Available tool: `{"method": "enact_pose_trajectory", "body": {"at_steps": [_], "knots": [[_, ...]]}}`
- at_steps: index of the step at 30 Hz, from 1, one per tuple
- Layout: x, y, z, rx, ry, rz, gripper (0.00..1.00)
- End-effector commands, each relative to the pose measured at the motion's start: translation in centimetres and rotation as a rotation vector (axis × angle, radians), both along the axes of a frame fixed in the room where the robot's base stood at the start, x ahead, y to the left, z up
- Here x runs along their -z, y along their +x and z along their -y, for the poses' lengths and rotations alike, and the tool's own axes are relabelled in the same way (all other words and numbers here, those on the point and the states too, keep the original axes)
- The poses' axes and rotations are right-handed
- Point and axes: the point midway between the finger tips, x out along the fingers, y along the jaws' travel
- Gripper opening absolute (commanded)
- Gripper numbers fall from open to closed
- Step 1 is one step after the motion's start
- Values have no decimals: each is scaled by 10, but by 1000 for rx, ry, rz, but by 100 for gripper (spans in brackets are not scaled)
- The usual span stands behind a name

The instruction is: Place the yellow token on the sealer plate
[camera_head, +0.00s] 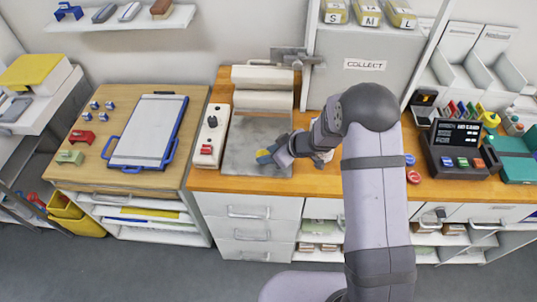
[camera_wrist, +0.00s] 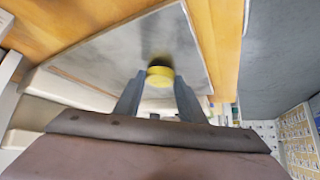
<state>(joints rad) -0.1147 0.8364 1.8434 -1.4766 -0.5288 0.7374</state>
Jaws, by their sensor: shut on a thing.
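The yellow token (camera_wrist: 160,76) is a round disc held between the fingertips of my gripper (camera_wrist: 158,88) in the wrist view. In the head view the token (camera_head: 262,156) shows as a small yellow patch at the tip of my gripper (camera_head: 268,157), partly hidden by a finger. The sealer plate (camera_head: 240,140) is a grey metal sheet on the wooden counter, also seen in the wrist view (camera_wrist: 110,52). My gripper is shut on the token over the right part of the plate. I cannot tell whether the token touches the plate.
White rolls (camera_head: 262,88) stand behind the plate. A white control box (camera_head: 212,135) with a red switch is left of it. A blue-framed board (camera_head: 148,130) lies on the left table. A dark display unit (camera_head: 458,148) and red and blue round pieces (camera_head: 413,177) are to the right.

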Motion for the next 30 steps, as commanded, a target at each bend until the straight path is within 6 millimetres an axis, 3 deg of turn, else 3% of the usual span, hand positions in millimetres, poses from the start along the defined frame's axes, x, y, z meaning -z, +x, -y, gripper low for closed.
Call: {"method": "enact_pose_trajectory", "body": {"at_steps": [14,15,16,30], "knots": [[7,0,0,1,0,1,15],[6,0,0,1,0,1,46],[6,0,0,1,0,1,53],[0,-1,2,1,0,2,55]]}}
